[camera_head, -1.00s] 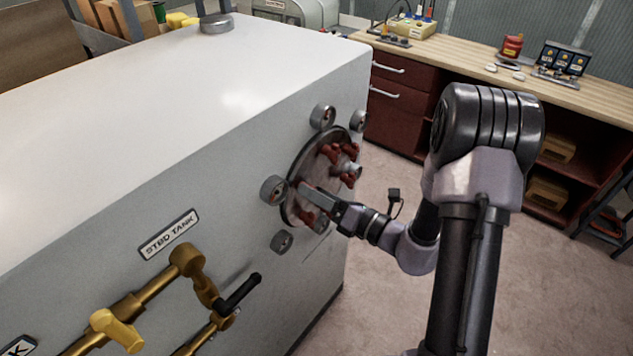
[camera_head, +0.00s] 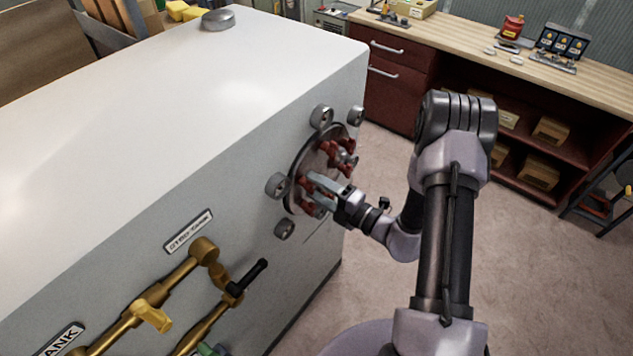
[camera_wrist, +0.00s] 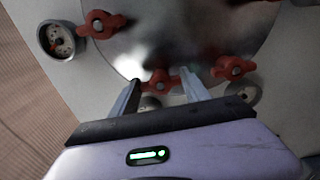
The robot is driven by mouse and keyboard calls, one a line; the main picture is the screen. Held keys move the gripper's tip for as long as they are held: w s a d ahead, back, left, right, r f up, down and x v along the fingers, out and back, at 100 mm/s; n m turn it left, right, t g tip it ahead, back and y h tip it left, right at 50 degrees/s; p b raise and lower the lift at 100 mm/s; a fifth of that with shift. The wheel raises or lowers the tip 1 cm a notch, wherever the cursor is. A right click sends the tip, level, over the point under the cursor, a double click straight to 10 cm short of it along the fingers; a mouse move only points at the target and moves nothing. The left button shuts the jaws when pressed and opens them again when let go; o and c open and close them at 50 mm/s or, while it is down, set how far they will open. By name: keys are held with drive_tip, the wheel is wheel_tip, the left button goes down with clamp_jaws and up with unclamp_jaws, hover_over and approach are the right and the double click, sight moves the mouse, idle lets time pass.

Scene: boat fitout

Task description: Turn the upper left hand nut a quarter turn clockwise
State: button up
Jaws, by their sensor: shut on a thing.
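A round metal cover plate (camera_head: 312,160) is set in the side of a white tank. Several red wing nuts sit around its rim. In the wrist view, one red nut (camera_wrist: 160,82) lies between the fingers of my gripper (camera_wrist: 161,86), which are shut on it. Other red nuts show at upper left (camera_wrist: 100,24) and at right (camera_wrist: 234,68), clear of the fingers. In the head view my gripper (camera_head: 320,185) is at the plate's left part and partly hides the nut there. I cannot tell from these views whether this is the upper left nut.
Several round fittings ring the plate, such as a gauge (camera_wrist: 55,40) close to the upper left nut in the wrist view. Brass pipes with a black-handled lever (camera_head: 250,280) stand out from the tank at lower left. A workbench (camera_head: 480,50) is behind; the floor between is clear.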

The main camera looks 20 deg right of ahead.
drive_tip(key=shift+m, duration=0.5)
drive_tip(key=o, duration=1.4)
drive_tip(key=p+v, duration=0.1)
drive_tip(key=v, duration=1.6)
drive_tip(key=shift+s+d, duration=0.1)
drive_tip(key=shift+s, duration=0.1)
